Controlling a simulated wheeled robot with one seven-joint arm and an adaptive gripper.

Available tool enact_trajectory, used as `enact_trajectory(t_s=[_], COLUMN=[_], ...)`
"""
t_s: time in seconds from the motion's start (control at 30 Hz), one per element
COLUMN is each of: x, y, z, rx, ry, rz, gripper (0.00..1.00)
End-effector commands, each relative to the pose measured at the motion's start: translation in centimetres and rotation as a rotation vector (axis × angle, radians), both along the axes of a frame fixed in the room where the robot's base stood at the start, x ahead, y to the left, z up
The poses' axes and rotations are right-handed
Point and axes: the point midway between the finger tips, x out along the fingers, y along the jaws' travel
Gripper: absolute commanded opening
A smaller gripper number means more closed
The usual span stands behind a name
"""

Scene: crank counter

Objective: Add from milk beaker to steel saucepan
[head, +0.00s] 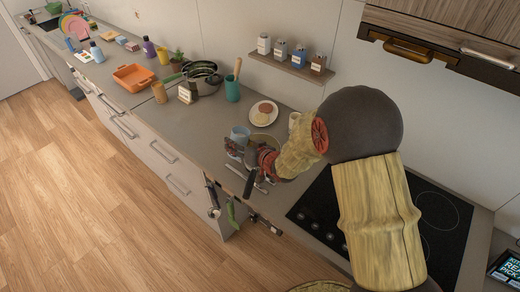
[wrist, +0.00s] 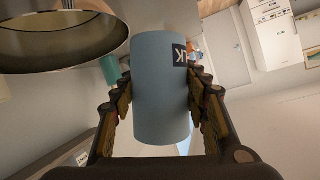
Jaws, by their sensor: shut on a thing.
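My gripper (wrist: 160,110) is shut on the blue milk beaker (wrist: 160,85), with a finger on each side of it. Part of a dark label shows at the beaker's upper right edge in the wrist view. In the head view the beaker (head: 240,133) is above the counter beside the hob, and my gripper and arm hide part of the area around it. A round steel vessel, apparently the saucepan (wrist: 62,52), is at the upper left of the wrist view, close to the beaker and apart from it in the picture. I cannot see any milk or the inside of the beaker.
A plate of food (head: 264,113) sits behind the beaker. A teal utensil pot (head: 232,90) and dark pans (head: 203,78) stand to the left, with an orange tray (head: 133,78) farther along. The black hob (head: 440,220) is at the right. A spice shelf (head: 290,65) is on the wall.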

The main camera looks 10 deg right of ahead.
Motion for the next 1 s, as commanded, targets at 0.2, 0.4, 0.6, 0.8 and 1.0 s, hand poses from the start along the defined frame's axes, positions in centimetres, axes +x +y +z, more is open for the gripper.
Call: enact_trajectory(t_s=[0.2, 0.4, 0.6, 0.8, 1.0], x=[0.1, 0.2, 0.2, 0.2, 0.2], y=[-0.4, -0.4, -0.4, -0.4, -0.4], z=[0.4, 0.7, 2.1, 3.5, 3.4], rx=[-0.087, -0.085, -0.085, -0.085, -0.084], ry=[-0.026, -0.026, -0.026, -0.026, -0.025], rz=[-0.002, -0.003, -0.003, -0.003, -0.003], gripper=[0.07, 0.07, 0.07, 0.07, 0.07])
